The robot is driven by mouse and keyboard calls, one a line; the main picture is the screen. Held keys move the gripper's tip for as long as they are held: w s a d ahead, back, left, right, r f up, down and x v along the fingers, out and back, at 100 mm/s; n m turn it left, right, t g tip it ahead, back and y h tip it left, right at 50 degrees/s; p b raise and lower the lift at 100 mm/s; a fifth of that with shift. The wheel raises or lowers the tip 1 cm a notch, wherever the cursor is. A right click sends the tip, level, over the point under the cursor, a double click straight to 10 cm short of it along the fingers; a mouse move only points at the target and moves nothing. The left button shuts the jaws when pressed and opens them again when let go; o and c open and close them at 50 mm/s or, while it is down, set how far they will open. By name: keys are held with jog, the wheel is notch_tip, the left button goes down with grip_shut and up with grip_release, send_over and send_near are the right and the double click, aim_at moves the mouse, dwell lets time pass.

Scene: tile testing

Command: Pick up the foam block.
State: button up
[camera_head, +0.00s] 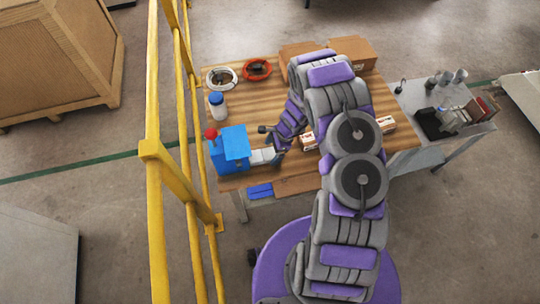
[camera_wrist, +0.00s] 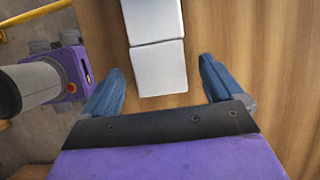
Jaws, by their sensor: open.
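Two pale, white-grey blocks lie end to end on the wooden table in the wrist view, a nearer one (camera_wrist: 158,70) and a farther one (camera_wrist: 153,20) cut off by the top edge. They also show as pale pieces (camera_head: 262,156) beside a blue machine in the head view. I cannot tell whether either is the foam block; nothing else is clearly foam. My gripper (camera_wrist: 162,68) is open and empty, with one blue finger on each side of the nearer block and gaps to both. In the head view my gripper (camera_head: 272,143) is just above the pale pieces, partly hidden by my arm.
The blue machine (camera_head: 230,148) with a red knob stands at the table's left edge. A yellow railing (camera_head: 172,170) runs along the left.

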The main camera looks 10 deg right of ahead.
jog(key=shift+a+f, duration=0.35)
jog(key=shift+f, duration=0.15)
jog(key=shift+d, duration=0.25)
jog(key=c, duration=0.4)
jog(key=shift+a, duration=0.1)
jog(key=c, duration=0.7)
jog(key=shift+r, duration=0.1)
